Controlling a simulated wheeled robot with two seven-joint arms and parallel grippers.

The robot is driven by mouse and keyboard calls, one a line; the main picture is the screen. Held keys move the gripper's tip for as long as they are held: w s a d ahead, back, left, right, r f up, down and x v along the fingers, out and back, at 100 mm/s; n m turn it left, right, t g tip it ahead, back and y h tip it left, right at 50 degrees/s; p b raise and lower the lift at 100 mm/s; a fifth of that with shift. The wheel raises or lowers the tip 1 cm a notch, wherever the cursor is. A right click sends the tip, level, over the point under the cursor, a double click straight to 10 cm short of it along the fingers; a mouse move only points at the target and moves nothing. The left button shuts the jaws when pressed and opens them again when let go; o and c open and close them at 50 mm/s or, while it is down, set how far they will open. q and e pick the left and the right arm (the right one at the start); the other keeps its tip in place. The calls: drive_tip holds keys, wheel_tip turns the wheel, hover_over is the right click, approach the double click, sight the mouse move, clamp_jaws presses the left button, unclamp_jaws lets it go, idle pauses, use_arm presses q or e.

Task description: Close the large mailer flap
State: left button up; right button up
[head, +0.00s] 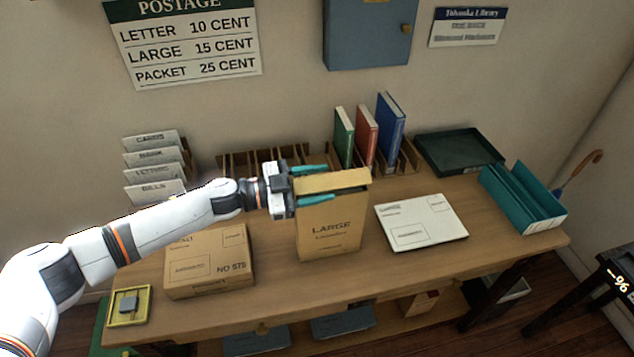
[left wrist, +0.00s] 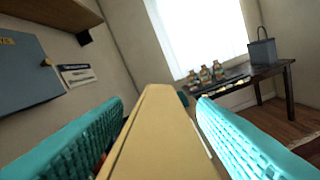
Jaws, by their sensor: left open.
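The large mailer (head: 330,232) is a tan upright box-like envelope marked LARGE, standing on the table. Its flap (head: 345,181) shows as a lighter tan strip at the top edge. My left gripper (head: 318,184) reaches in from the left at the mailer's top. Its two teal fingers are open, one behind and one in front of the top edge. In the left wrist view the tan mailer top (left wrist: 160,140) lies between the two spread fingers, with gaps on both sides. I cannot tell whether a finger touches it. My right gripper is not in view.
A tan parcel (head: 208,262) lies left of the mailer and a white envelope (head: 421,222) lies right. Green, red and blue books (head: 390,128) stand in a rack behind. A dark green tray (head: 458,150) and a teal holder (head: 522,198) fill the right end.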

use_arm(q)
drive_tip(key=shift+a, duration=0.25)
drive_tip(key=b+v, duration=0.4)
drive_tip(key=v, duration=0.7)
drive_tip(key=shift+a, duration=0.2)
drive_tip(key=shift+s, duration=0.15)
